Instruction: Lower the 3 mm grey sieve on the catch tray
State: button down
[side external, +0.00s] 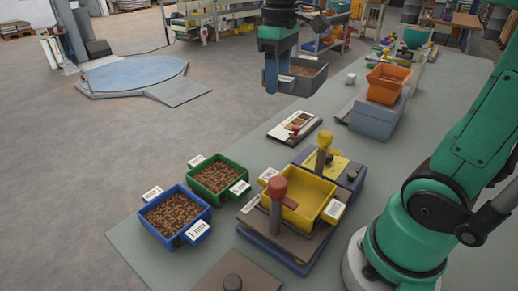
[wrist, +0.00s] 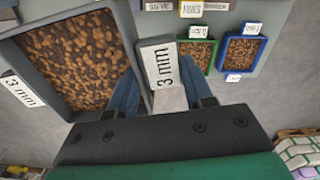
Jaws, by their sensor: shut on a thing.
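The grey sieve (side external: 308,82), full of brown pellets, hangs from my gripper (side external: 272,78) in the side view, above the far left edge of the table. In the wrist view the sieve (wrist: 20,45) fills the upper left, and its "3 mm" label tab (wrist: 163,64) sits between my blue fingers (wrist: 163,98). My gripper is shut on that tab side. A yellow tray (side external: 296,198) with white labels looks empty and stands on a stacked base; it may be the catch tray.
A blue "1 mm" tray (side external: 166,233) and a green tray (side external: 211,191) hold pellets left of the yellow tray. A red-knobbed post (side external: 277,190) and a yellow-knobbed post (side external: 324,139) stand close by it. An orange hopper (side external: 388,82) stands farther back.

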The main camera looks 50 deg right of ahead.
jog(key=m, duration=0.1)
jog(key=a+m, duration=0.1)
jog(key=m, duration=0.3)
jog(key=shift+s+a+r, duration=0.15)
jog(key=shift+s, duration=0.25)
jog(key=shift+s+a+f+m, duration=0.4)
jog(key=shift+a+f+m, duration=0.15)
jog(key=shift+f+m, duration=1.7)
jog(key=shift+s+a+f+m, duration=0.35)
jog(key=shift+a+f+m, duration=0.2)
jog(key=shift+f+m, duration=1.7)
jog(key=shift+s+a+f+m, duration=0.5)
jog(key=shift+f+m, duration=1)
jog(key=shift+m, duration=1.4)
jog(key=shift+w+f, duration=0.15)
jog(key=shift+f, duration=0.55)
grip_release()
